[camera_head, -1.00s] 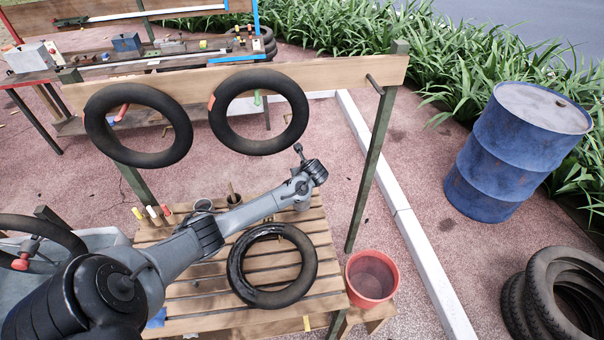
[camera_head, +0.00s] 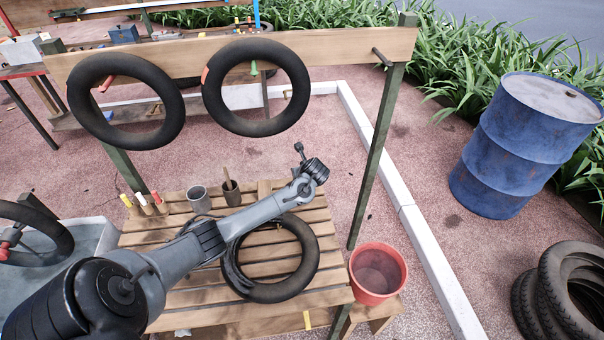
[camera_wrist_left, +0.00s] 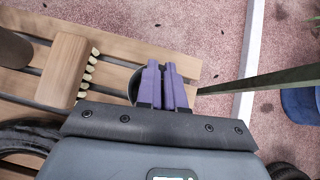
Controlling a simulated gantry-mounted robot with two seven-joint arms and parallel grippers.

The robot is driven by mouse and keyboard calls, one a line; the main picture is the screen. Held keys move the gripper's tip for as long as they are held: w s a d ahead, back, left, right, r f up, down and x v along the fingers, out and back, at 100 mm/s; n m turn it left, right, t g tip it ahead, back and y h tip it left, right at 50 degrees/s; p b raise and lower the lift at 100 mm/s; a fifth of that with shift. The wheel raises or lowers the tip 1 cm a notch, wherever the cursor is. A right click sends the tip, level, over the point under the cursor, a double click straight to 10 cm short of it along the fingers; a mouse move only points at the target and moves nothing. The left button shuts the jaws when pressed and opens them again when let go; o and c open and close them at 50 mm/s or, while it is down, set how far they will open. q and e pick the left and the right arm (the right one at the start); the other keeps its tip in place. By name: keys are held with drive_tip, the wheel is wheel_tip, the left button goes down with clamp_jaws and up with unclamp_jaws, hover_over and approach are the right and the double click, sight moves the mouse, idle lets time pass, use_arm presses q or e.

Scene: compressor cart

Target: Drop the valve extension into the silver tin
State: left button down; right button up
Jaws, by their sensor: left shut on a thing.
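My left arm reaches across the table from the left. In the head view its wrist hides the fingers. My right gripper is not in view.
A black tyre (camera_head: 308,262) lies on the slatted table (camera_head: 195,290). Two tyres hang from the beam (camera_head: 335,58) behind. A green post (camera_head: 376,160) rises at the right, near a red bucket (camera_head: 377,272).

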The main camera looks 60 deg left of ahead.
use_arm(q)
drive_tip(key=shift+f, duration=0.1)
idle(0.3)
drive_tip(key=c, duration=1.2)
unclamp_jaws()
drive_tip(key=shift+r+p, duration=0.3)
drive_tip(key=shift+p, duration=0.05)
wheel_tip(320, 180, up, 6)
drive_tip(key=p, duration=0.8)
drive_tip(key=shift+r, duration=0.25)
drive_tip(key=shift+d+f, duration=0.1)
